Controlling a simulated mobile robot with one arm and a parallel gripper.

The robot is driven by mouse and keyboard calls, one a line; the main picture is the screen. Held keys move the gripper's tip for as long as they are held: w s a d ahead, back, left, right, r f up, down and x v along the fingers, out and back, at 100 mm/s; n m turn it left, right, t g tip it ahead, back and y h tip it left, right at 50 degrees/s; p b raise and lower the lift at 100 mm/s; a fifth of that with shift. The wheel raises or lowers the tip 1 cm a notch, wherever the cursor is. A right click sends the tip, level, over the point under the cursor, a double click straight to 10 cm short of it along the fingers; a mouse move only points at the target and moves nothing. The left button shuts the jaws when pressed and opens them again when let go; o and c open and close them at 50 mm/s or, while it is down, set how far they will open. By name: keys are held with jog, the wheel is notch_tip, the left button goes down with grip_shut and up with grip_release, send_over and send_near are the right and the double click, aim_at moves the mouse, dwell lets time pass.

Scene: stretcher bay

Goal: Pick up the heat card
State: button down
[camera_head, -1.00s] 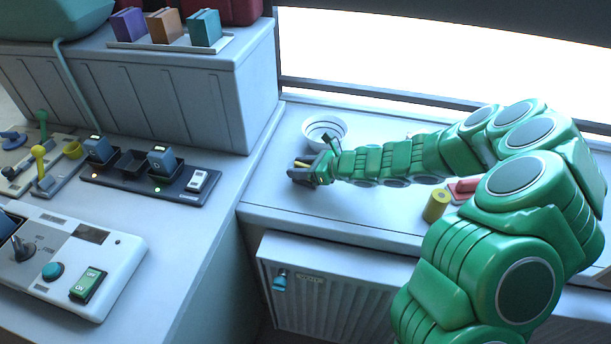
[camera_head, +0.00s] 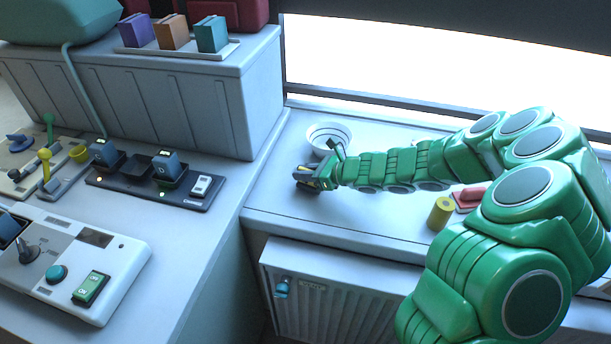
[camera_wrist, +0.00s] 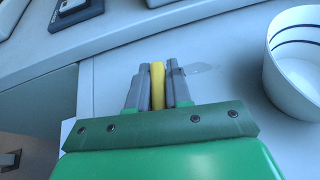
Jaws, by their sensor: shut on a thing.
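My gripper (camera_head: 311,181) is low over the pale counter, left of the end of my green arm. In the wrist view my gripper (camera_wrist: 157,72) has its two grey fingers on either side of a thin yellow piece (camera_wrist: 157,86), and it is shut on it. The yellow piece is likely the heat card, seen edge on; its face is hidden by the fingers. In the head view only a small bit of yellow shows at the fingers.
A white bowl (camera_head: 329,137) stands just behind my gripper; it also shows at the right in the wrist view (camera_wrist: 294,85). A yellow roll (camera_head: 440,213) and a red item (camera_head: 468,199) lie to the right. A dark charger strip (camera_head: 125,186) sits on the left counter.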

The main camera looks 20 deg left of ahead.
jog(key=shift+r, duration=0.45)
jog(key=s+d+r, duration=0.6)
jog(key=s+r, duration=0.5)
jog(key=s, duration=0.1)
jog(key=shift+s+d+r, duration=0.15)
jog(key=shift+d+r, duration=0.1)
jog(key=shift+d, duration=0.05)
